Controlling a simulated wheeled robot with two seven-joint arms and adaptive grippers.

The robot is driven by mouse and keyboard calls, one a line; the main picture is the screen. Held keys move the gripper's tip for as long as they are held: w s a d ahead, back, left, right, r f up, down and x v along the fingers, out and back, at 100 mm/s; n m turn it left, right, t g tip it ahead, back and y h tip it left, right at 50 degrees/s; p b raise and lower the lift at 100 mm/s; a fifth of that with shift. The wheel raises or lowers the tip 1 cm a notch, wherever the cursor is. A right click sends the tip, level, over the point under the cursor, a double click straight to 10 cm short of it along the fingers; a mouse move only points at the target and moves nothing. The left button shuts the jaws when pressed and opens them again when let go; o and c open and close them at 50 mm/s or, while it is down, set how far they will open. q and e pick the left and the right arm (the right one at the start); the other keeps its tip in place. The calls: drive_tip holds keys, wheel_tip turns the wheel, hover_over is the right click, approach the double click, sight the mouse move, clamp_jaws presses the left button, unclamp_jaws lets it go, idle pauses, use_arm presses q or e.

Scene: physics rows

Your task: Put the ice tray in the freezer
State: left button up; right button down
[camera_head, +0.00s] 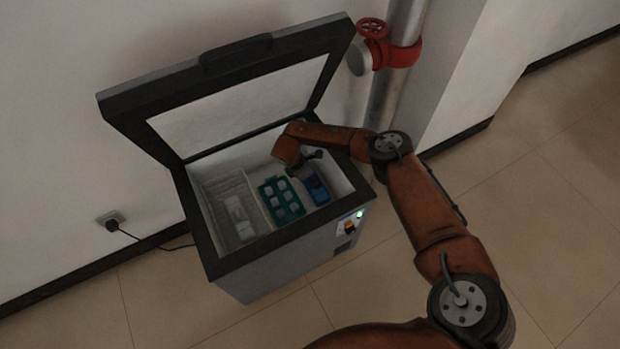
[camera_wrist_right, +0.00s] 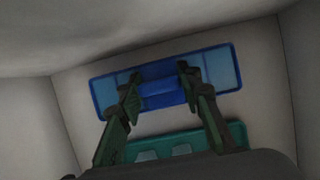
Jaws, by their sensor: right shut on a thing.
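The chest freezer (camera_head: 290,258) stands with its lid up. Inside it, at the right end, is a blue tray-like piece (camera_head: 317,190). In the right wrist view, this blue piece (camera_wrist_right: 222,68) has paler ends and a raised middle. My right gripper (camera_wrist_right: 158,80) reaches down into the freezer and is shut on that raised middle, one finger on each side. A green ice tray (camera_head: 267,190) with pale cubes lies beside it; its edge also shows in the right wrist view (camera_wrist_right: 236,132). I cannot tell whether the blue piece touches the floor. My left gripper is out of view.
A pale wire basket (camera_head: 213,192) with a pale item fills the freezer's left end. The raised lid (camera_head: 228,66) leans back near the wall. A pipe with a red valve (camera_head: 372,28) stands behind on the right. The tiled floor at right is clear.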

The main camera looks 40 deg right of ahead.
sight(308, 183)
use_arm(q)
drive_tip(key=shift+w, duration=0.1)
use_arm(e)
drive_tip(key=c, duration=1.4)
unclamp_jaws()
drive_tip(key=shift+r, duration=0.2)
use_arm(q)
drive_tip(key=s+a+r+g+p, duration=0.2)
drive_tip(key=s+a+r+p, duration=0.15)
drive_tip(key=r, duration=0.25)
use_arm(e)
drive_tip(key=v, duration=0.5)
drive_tip(key=shift+w+r+b, duration=0.1)
drive_tip(key=shift+b, duration=0.2)
use_arm(q)
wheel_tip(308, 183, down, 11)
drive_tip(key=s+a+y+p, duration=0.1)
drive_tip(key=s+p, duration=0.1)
drive_tip(key=p, duration=0.1)
use_arm(e)
drive_tip(key=shift+v, duration=3.25)
